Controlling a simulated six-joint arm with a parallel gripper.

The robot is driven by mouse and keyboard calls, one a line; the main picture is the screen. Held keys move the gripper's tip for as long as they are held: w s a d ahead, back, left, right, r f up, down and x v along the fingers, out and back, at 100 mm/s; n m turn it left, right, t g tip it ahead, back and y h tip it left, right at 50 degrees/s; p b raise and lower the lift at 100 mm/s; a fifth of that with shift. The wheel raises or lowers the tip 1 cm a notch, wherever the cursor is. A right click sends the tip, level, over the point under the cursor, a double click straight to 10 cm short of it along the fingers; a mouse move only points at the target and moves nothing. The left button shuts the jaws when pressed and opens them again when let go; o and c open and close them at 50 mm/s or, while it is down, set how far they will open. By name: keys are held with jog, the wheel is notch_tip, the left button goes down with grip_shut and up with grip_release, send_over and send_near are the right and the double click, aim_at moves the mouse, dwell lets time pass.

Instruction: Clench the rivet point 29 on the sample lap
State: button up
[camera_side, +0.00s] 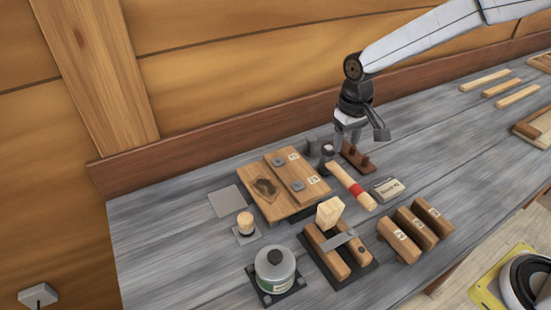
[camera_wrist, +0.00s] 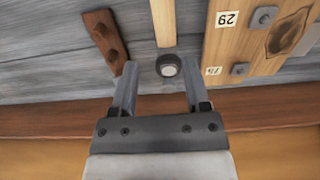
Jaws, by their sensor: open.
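The sample lap (camera_side: 262,197) is a wooden board with a raised strip and two grey rivet points. Rivet point 29 (camera_side: 297,185) is the nearer one in the side view. In the wrist view it shows at upper right (camera_wrist: 264,17), beside its "29" label (camera_wrist: 228,19). A hammer (camera_side: 342,178) with a pale handle, a red band and a dark head lies right of the lap. Its head (camera_wrist: 168,66) shows between my fingers in the wrist view. My gripper (camera_wrist: 163,72) is open around or above the head; I cannot tell if it touches.
A brown pegged rack (camera_side: 355,158) stands close beside my gripper; it also shows in the wrist view (camera_wrist: 106,42). A grey pot (camera_side: 275,270), a wooden clamp-like fixture (camera_side: 325,256) and several labelled blocks (camera_side: 398,241) stand in front. The back wall is close behind.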

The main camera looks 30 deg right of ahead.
aim_at(336, 165)
jog(key=shift+w+a, duration=0.3)
jog(key=shift+w, duration=0.3)
jog(key=shift+f, duration=0.25)
jog(key=shift+f, duration=4.3)
grip_shut()
jog(key=shift+r, duration=0.8)
